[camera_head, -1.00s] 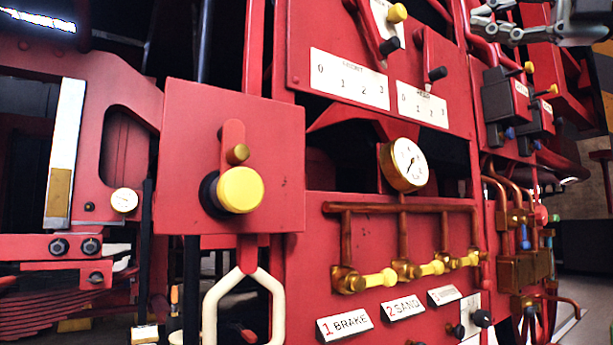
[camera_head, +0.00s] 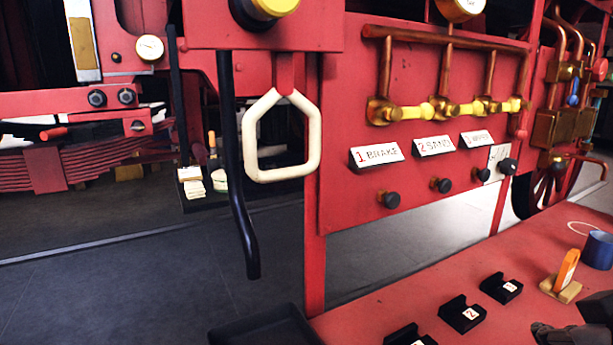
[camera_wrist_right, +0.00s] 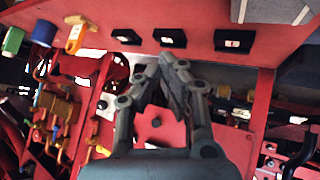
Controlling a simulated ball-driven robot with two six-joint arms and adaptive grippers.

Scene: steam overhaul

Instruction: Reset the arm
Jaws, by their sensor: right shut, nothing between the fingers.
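My right gripper (camera_wrist_right: 172,62) is shut and empty, its two grey fingers meeting near the middle of the right wrist view. In the head view a dark part of it (camera_head: 548,332) shows at the bottom right corner, in front of the red table (camera_head: 400,300). Nothing is seen touching the fingers. My left gripper is in neither current view.
Black numbered holders (camera_head: 461,314), an orange tag on a stand (camera_head: 566,270) and a blue cup (camera_head: 598,250) stand on the table. Behind are a red panel (camera_head: 370,100) with black knobs, yellow-handled valves and a white loop handle (camera_head: 283,176). Grey floor lies open at left.

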